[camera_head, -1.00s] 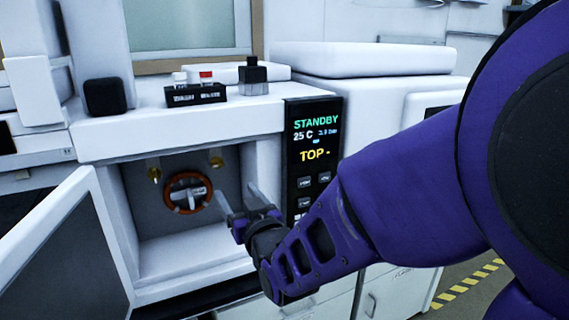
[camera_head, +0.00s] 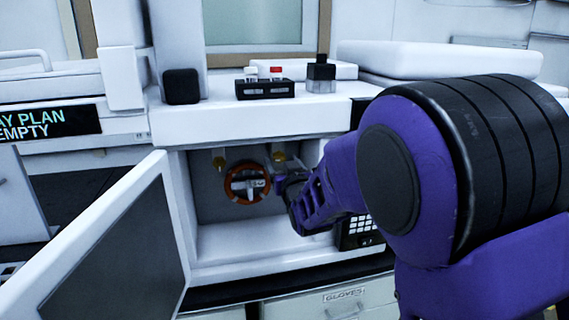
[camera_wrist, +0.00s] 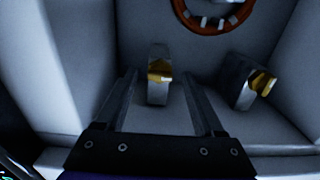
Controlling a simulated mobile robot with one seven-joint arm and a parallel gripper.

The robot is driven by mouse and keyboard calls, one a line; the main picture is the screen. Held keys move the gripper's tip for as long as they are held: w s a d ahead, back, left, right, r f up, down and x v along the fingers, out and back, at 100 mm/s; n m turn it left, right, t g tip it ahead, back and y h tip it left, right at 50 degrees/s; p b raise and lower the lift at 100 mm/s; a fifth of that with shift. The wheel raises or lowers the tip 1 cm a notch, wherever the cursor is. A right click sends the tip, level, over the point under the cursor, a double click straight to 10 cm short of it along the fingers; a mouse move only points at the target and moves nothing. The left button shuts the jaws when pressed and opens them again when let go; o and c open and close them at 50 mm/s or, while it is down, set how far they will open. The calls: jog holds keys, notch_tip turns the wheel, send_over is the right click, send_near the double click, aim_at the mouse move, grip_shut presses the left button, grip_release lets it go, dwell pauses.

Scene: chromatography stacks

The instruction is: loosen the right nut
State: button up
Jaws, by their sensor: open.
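The right nut (camera_head: 279,156), a small brass piece, sits high on the back wall inside the open oven compartment. The left nut (camera_head: 219,161) is level with it. My gripper (camera_head: 279,181) is inside the compartment, just below the right nut. The wrist view is upside down compared with the head view. There the right nut (camera_wrist: 160,73) appears between the tips of my open gripper (camera_wrist: 159,82), and the left nut (camera_wrist: 262,85) is off to the right. I cannot tell whether the jaws reach around the nut or stop short. Nothing is held.
An orange-brown coil ring (camera_head: 246,183) hangs below the nuts, close to my gripper. The open oven door (camera_head: 130,245) stands at the left. A black vial rack (camera_head: 265,90) rests on top. The compartment floor (camera_head: 255,240) is clear.

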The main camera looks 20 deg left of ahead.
grip_shut()
dwell(0.5)
jog(key=n, duration=0.4)
jog(key=shift+n, duration=0.3)
jog(key=n, duration=0.4)
jog(key=shift+n, duration=0.3)
jog(key=n, duration=0.4)
jog(key=shift+n, duration=2.3)
